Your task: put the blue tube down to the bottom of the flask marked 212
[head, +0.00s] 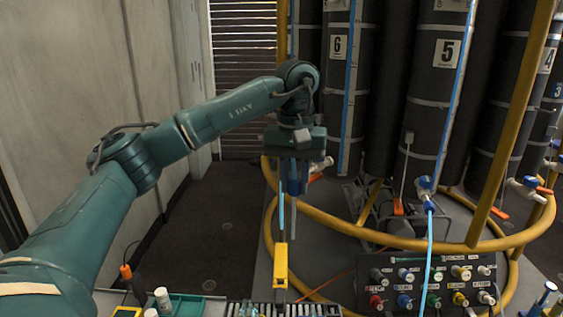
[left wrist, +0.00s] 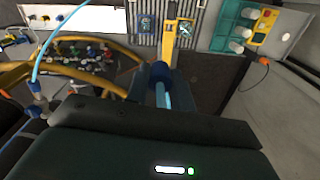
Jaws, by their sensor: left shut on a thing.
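My left gripper (head: 294,192) points down in the upper middle of the head view, shut on a blue collar with a thin light-blue tube (head: 281,215) below it. In the left wrist view the tube (left wrist: 167,97) shows between the fingers (left wrist: 160,85). The tube's lower end lies in line with a yellow upright piece (head: 281,266); I cannot tell whether they touch. Another light-blue hose (head: 429,245) hangs from a valve at the right; it also shows in the left wrist view (left wrist: 48,48). I can read no 212 mark on any flask. My right gripper is out of view.
A yellow ring rail (head: 340,229) surrounds tall dark cylinders (head: 435,80) with number plates. A black panel of coloured connectors (head: 432,284) stands at the lower right. A slotted grey rack (head: 262,309) and a green tray (head: 188,305) are at the front. Dark floor (head: 215,230) lies open at left.

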